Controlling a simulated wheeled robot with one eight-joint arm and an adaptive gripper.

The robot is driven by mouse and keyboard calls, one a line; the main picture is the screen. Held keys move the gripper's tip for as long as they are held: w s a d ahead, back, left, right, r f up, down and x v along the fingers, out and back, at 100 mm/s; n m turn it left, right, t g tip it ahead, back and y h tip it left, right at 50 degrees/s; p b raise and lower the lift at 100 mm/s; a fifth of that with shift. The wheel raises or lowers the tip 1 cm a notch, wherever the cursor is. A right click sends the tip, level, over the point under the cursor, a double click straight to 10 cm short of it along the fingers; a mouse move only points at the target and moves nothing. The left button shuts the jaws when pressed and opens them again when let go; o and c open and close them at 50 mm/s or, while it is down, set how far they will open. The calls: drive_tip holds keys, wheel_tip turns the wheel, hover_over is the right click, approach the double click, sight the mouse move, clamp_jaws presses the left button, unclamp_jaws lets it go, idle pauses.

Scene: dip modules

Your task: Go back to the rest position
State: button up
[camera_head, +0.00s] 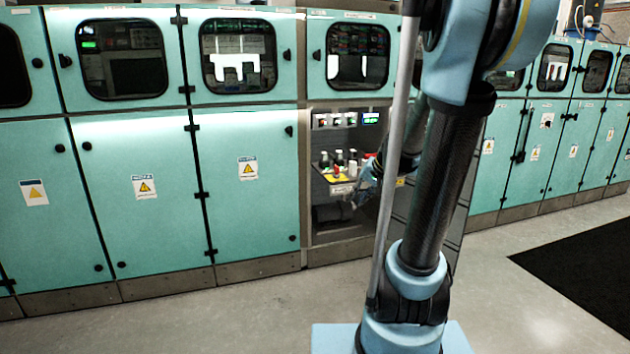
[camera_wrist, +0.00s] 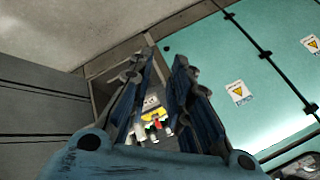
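In the wrist view my gripper (camera_wrist: 166,64) shows two dark blue fingers with a clear gap between them. It is open, and nothing is held between the fingers. Through the gap I see a small control panel (camera_wrist: 153,112) with red, yellow and white parts, beyond the fingers. In the head view the panel's recess (camera_head: 338,143) sits between teal cabinets. My gripper is small there, in front of the recess's right side, and partly hidden behind my own arm. I cannot tell its exact distance from the panel.
Teal cabinets (camera_head: 190,200) with windows and yellow warning labels line the wall on both sides. A cabinet door (camera_wrist: 225,75) fills the wrist view's right side. The grey floor (camera_head: 230,320) in front is clear. A black mat (camera_head: 585,275) lies at the right.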

drive_tip(key=s+d+f+n+g+h, duration=0.1)
drive_tip(key=s+d+f+n+h, duration=0.1)
drive_tip(key=s, duration=1)
drive_tip(key=s+d+f+n+g+h, duration=0.1)
drive_tip(key=s+f, duration=0.4)
drive_tip(key=s, duration=0.8)
drive_tip(key=shift+s+d+f+n+g+h, duration=0.15)
drive_tip(key=shift+s+d+n+g+h, duration=0.2)
drive_tip(key=shift+d+g+h, duration=0.35)
drive_tip(key=shift+a, duration=0.2)
drive_tip(key=shift+w+f, duration=0.2)
drive_tip(key=shift+w, duration=0.25)
